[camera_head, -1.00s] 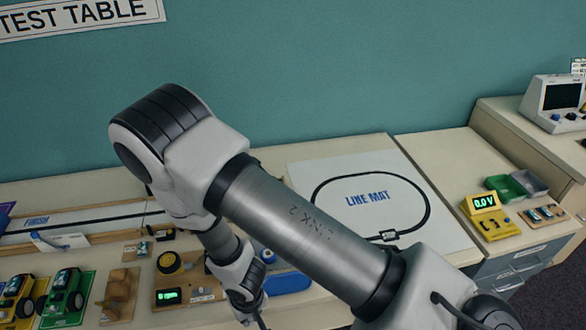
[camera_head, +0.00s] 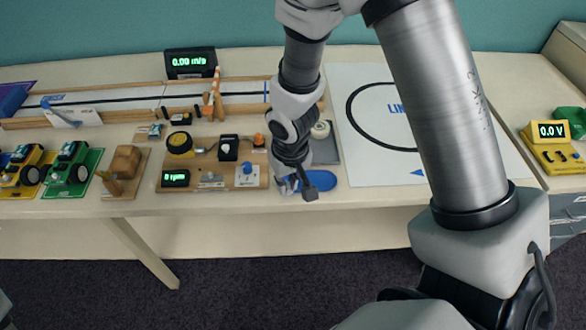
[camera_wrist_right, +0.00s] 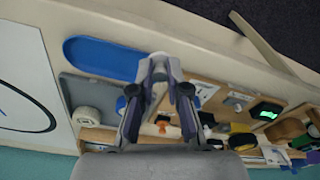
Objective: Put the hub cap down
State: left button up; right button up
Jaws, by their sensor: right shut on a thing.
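My right gripper (camera_head: 292,187) is low over the front of the table, beside the blue oblong tray (camera_head: 318,183). In the right wrist view the gripper (camera_wrist_right: 167,70) has its fingertips close together, shut on the hub cap, which is mostly hidden between them. The tray (camera_wrist_right: 100,58) lies just left of the fingertips there. I cannot tell whether the hub cap touches anything below. My left gripper is not in view.
A wooden board (camera_head: 215,150) with a yellow wheel and a readout is left of the gripper. A grey mat (camera_wrist_right: 78,92) with a white roll (camera_wrist_right: 92,116) lies beside the tray. The line mat (camera_head: 365,165) is at the right. Bare tabletop (camera_head: 225,203) runs along the front.

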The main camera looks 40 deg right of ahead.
jog(key=w+d, duration=0.3)
jog(key=shift+d+f, duration=0.2)
jog(key=shift+d, duration=0.1)
jog(key=f+b, duration=0.1)
jog(key=f, duration=0.2)
jog(key=shift+w+d+f+b, duration=0.2)
jog(key=shift+f+b, duration=0.05)
jog(key=shift+b, duration=0.15)
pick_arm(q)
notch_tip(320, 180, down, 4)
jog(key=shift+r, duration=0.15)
pick_arm(e)
jog(key=shift+w, duration=0.1)
jog(key=shift+f, duration=0.15)
jog(key=o, duration=0.7)
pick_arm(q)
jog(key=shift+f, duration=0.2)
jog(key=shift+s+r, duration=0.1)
